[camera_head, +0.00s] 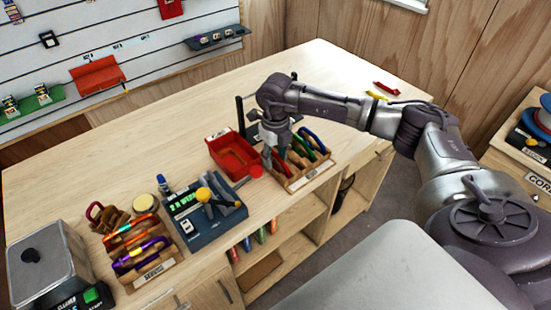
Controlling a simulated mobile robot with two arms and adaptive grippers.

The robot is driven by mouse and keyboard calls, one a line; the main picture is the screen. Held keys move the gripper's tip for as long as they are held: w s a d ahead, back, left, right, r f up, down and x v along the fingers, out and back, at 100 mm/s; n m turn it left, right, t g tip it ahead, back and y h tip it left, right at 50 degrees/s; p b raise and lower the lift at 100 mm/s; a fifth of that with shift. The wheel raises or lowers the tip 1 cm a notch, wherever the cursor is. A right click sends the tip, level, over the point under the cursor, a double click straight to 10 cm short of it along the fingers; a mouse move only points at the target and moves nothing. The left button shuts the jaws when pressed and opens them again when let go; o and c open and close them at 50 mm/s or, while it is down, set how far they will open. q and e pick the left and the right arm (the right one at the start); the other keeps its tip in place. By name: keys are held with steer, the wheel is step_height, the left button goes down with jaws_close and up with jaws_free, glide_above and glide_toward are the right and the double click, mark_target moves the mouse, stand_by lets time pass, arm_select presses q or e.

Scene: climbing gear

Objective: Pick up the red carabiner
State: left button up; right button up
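A wooden rack (310,175) stands at the front edge of the wooden counter and holds several carabiners. Green (302,146) and blue (314,141) loops show in it. A red piece (281,166), likely the red carabiner, shows at the rack's left part, right beside my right gripper. My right gripper (268,155) points down over the rack's left end, next to the red bin. Its fingertips are small and partly hidden, so I cannot tell whether they are open or touch the red piece. My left gripper is not in view.
A red bin (231,171) is just left of my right gripper. A blue device (215,228) with a yellow knob, another carabiner rack (157,271) and a grey metal box (35,262) stand further left. A red item (386,88) lies at the far right. The counter's back is clear.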

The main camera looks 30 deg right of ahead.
mark_target(276, 153)
jaws_close()
steer(key=shift+r, duration=0.1)
steer(key=shift+r+b, duration=0.35)
steer(key=shift+r, duration=0.1)
step_height(276, 153, up, 2)
steer(key=shift+r+b, duration=0.2)
steer(key=shift+b, duration=0.45)
steer(key=s+d+r+b, duration=0.3)
steer(key=s+r, duration=0.4)
steer(key=s, duration=0.4)
steer(key=shift+d+r+b, duration=0.35)
steer(key=shift+d+b, duration=0.05)
steer(key=shift+d, duration=0.2)
